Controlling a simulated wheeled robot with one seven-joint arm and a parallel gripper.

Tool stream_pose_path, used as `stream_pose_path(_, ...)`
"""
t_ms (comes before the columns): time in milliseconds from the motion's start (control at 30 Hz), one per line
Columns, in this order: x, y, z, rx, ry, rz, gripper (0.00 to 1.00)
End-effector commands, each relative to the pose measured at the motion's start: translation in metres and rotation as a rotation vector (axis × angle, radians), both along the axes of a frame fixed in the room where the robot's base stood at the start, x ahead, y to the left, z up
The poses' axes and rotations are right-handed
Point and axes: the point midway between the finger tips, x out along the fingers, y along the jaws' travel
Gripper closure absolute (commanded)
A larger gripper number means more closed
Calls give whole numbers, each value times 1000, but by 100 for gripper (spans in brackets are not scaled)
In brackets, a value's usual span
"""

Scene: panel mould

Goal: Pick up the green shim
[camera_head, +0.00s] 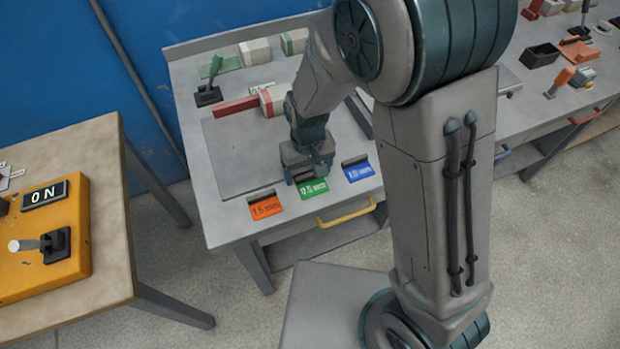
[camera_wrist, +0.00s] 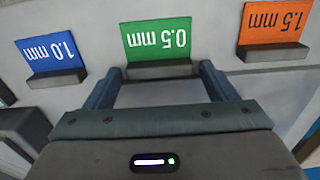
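The green shim (camera_head: 313,188) lies near the front edge of the grey table, between an orange one and a blue one. In the wrist view the green shim (camera_wrist: 156,38) reads "0.5 mm" upside down and has a dark grey raised tab (camera_wrist: 159,70) along its near edge. My gripper (camera_wrist: 160,74) is open, its two fingers apart on either side of that tab, with a small gap visible at each side. In the head view my gripper (camera_head: 308,172) hangs just behind the green shim and hides its tab. Whether the fingers touch the table cannot be told.
The orange 1.5 mm shim (camera_head: 265,207) and the blue 1.0 mm shim (camera_head: 357,169) lie close on either side. A yellow handle (camera_head: 347,211) juts from the table front.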

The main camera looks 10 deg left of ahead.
Motion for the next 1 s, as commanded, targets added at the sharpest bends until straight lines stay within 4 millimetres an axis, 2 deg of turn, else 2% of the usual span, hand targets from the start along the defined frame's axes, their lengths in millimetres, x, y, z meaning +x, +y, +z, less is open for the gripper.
stream_pose_path(33,0,0,0,0,0,0,36)
stream_pose_path(100,0,0,0,0,0,0,55)
stream_pose_path(133,0,0,0,0,0,0,59)
stream_pose_path(567,0,0,5,1,1,0,59)
stream_pose_path(733,1,0,22,3,-3,0,59)
stream_pose_path(833,1,1,41,5,-5,0,59)
stream_pose_path(1000,0,-37,62,3,-4,-7,59)
